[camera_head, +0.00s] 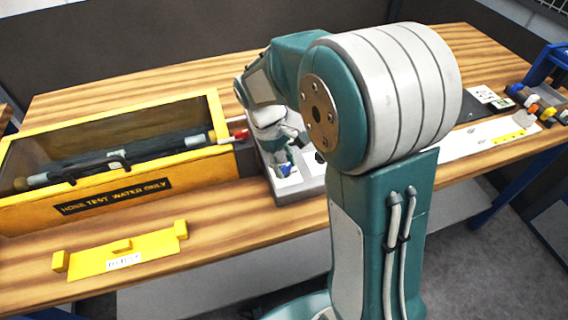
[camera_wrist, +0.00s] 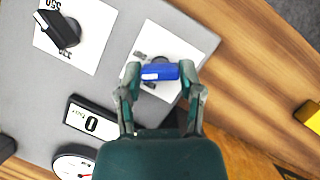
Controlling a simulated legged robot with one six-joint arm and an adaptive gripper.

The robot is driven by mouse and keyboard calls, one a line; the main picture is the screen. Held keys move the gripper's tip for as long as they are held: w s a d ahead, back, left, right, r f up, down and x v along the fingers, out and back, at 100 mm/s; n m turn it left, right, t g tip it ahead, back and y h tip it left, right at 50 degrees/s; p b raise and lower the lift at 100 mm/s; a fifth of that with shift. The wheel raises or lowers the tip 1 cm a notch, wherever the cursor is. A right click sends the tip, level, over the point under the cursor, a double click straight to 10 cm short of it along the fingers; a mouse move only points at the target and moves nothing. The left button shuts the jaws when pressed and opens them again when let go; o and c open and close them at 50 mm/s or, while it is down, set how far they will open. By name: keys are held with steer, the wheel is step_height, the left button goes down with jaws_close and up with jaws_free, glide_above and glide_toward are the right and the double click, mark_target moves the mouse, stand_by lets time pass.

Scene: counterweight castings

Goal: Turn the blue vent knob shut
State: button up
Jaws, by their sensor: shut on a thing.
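The blue vent knob (camera_wrist: 160,72) sits on a white label plate (camera_wrist: 165,45) on a grey panel (camera_wrist: 120,60) in the wrist view. My gripper (camera_wrist: 160,76) is shut on the knob, one finger at each end of it. A white mark shows on the left part of the knob. In the head view the blue knob (camera_head: 286,169) is small, at the front of the grey panel, with my gripper (camera_head: 283,158) over it. My arm hides much of the panel there.
A black knob (camera_wrist: 60,30), a counter reading 0 (camera_wrist: 90,123) and a round gauge (camera_wrist: 74,165) are on the panel. A yellow case (camera_head: 130,193) with a hose stands left of it. A yellow bracket (camera_head: 122,257) lies in front. Coloured items (camera_head: 535,102) stand far right.

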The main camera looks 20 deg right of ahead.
steer(key=m+y, duration=0.1)
steer(key=m, duration=0.2)
steer(key=m+y, duration=0.1)
steer(key=m, duration=0.2)
steer(key=shift+d+g, duration=0.1)
steer(key=shift+g, duration=0.3)
steer(key=shift+y, duration=0.3)
steer(key=o, duration=1.1)
steer(key=shift+o, duration=0.2)
steer(key=v, duration=1.2)
